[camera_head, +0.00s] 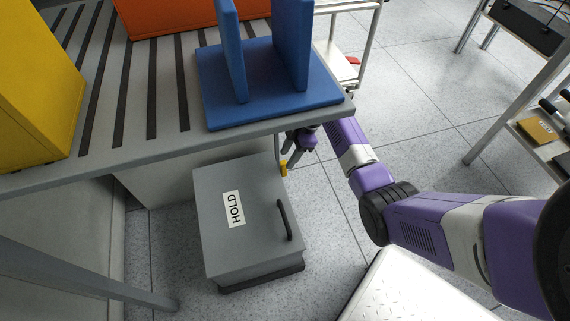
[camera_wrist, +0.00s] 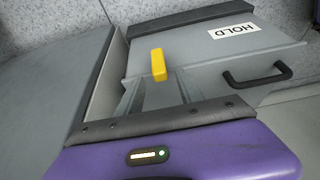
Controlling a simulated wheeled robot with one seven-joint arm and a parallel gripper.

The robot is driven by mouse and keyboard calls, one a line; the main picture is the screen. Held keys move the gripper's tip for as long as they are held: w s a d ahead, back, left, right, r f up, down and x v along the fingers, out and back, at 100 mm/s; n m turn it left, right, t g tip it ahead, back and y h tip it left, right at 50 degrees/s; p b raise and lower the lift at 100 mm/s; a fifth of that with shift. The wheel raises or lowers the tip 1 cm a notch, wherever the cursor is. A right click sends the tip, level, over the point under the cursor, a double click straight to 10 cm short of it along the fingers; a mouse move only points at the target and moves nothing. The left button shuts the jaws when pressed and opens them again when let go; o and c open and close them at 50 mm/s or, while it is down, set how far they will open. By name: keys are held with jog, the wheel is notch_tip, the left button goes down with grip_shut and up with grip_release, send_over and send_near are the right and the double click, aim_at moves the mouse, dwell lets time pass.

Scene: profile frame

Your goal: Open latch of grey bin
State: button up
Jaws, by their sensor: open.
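The grey bin (camera_head: 232,254) stands on the floor partly under the table, with a HOLD label and a dark handle (camera_head: 285,220) on its lid. The lid looks shut. A small yellow latch (camera_head: 284,168) shows at the bin's upper right corner. In the wrist view, the yellow latch (camera_wrist: 158,65) stands out in front of the grey bin (camera_wrist: 205,58), left of the handle. My gripper (camera_head: 292,151) is open, just below the table edge and close above the latch.
The slatted table (camera_head: 160,141) overhangs the bin, and its edge lies close to my gripper. A blue stand (camera_head: 270,103), a yellow box (camera_head: 45,90) and an orange box (camera_head: 170,14) are on it. A white trolley (camera_head: 345,68) stands behind.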

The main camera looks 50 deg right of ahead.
aim_at(284, 160)
jog(key=shift+b+x, duration=0.55)
jog(key=shift+x, duration=1)
jog(key=shift+c, duration=0.2)
grip_shut()
jog(key=shift+w+d+g+y+b, duration=0.3)
jog(key=shift+w+g+y+b, duration=0.15)
jog(key=shift+g+y, duration=0.05)
jog(key=shift+o, duration=0.2)
grip_release()
jog(key=w+p+v, duration=0.1)
jog(key=p+v, duration=0.3)
jog(key=v, duration=0.3)
jog(key=shift+s+r, duration=0.35)
jog(key=shift+s, duration=0.2)
